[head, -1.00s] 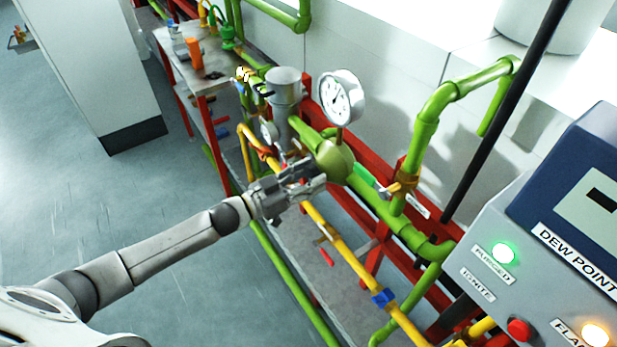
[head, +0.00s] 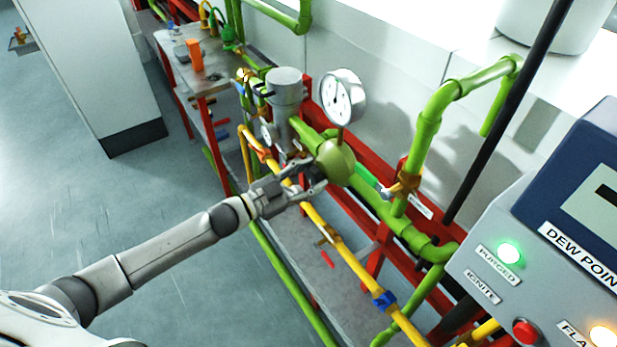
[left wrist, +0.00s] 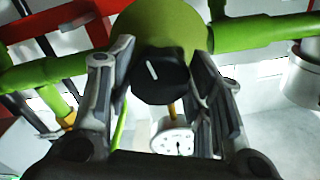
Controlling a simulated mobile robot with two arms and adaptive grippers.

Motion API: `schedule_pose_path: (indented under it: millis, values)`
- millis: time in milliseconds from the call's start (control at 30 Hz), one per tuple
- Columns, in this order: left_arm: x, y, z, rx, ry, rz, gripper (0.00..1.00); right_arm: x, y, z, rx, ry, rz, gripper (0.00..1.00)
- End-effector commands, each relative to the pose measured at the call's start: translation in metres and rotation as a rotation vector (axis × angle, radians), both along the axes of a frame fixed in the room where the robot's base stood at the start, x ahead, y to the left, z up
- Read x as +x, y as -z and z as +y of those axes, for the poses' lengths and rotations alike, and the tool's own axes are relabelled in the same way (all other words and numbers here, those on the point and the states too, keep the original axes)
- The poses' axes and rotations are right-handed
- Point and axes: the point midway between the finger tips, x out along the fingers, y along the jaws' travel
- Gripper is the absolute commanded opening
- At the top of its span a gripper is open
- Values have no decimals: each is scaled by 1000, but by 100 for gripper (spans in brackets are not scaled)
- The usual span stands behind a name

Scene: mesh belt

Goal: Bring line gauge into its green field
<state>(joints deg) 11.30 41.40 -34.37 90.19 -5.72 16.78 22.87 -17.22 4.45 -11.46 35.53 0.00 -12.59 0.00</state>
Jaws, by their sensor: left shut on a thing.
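The line gauge (head: 343,97) is a round white dial on a short stem above the olive-green regulator body (head: 336,163) on the green pipe. Its dark needle is visible, but I cannot make out a green field or whether the needle is in one. My left gripper (head: 317,177) is at the regulator's front side, shut on its black knob (left wrist: 160,76), which has a white mark and sits between both fingers in the left wrist view. The mark is tilted. The gauge appears there upside down, small, beyond the knob (left wrist: 173,139). My right gripper is not in view.
A yellow pipe (head: 350,262) runs below the arm. A grey cylinder (head: 284,95) stands beside the gauge. A green pipe (head: 428,120) rises at the right, near a control panel (head: 520,255) with a lit green lamp. The floor at left is open.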

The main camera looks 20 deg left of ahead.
Motion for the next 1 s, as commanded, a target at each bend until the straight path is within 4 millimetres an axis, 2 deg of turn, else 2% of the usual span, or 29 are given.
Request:
schedule_pose_path:
  millis: [200, 233, 400, 767, 1000]
  values:
    - [0, -1, 0, -2, 0, -1, 23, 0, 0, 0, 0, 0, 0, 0]
    - [0, -1, 0, -2, 0, -1, 48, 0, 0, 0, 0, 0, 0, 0]
    - [0, -1, 0, -1, 0, 0, 68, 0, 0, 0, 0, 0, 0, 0]
    - [-2, 0, 1, -2, 0, 1, 68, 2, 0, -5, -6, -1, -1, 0]
    - [-24, 2, 19, 0, 0, 6, 68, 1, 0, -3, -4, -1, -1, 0]
